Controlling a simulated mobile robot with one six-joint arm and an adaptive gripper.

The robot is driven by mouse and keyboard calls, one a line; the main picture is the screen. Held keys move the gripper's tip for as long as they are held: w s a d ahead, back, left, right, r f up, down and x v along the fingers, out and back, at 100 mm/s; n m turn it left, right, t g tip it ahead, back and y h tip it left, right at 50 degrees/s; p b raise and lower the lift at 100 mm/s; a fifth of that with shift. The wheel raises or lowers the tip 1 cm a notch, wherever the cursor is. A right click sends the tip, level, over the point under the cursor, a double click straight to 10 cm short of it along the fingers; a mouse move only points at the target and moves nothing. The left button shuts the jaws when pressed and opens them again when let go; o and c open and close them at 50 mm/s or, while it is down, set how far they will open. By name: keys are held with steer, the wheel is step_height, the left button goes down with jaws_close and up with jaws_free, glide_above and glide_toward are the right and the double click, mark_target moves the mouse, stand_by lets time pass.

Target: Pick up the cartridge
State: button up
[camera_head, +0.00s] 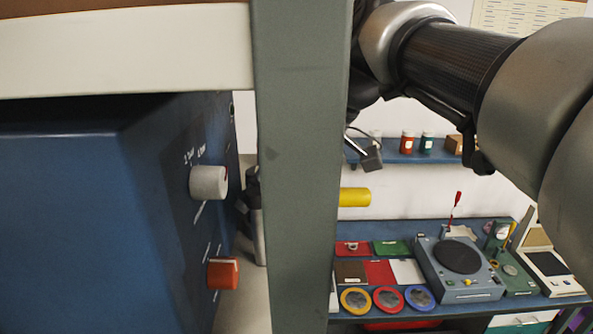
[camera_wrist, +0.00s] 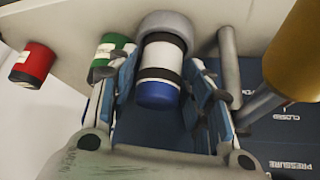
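In the wrist view a cylinder with a white band, black rings and a blue end, seemingly the cartridge (camera_wrist: 165,58), sticks out of a grey round holder (camera_wrist: 163,20). Its blue end points down towards my gripper. My gripper (camera_wrist: 161,80) has one blue-padded finger on each side of the cartridge. Narrow gaps seem to show between pads and cartridge; contact is not clear. In the head view the gripper and cartridge are hidden behind the grey-green post.
A green cylinder (camera_wrist: 108,52) stands close outside the left finger, and a red one (camera_wrist: 33,62) farther left. A grey bar (camera_wrist: 229,65) and an orange-brown cylinder (camera_wrist: 296,52) are on the right. A grey-green post (camera_head: 302,170) blocks much of the head view.

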steer(key=c, duration=0.8)
steer(key=shift+r, duration=0.2)
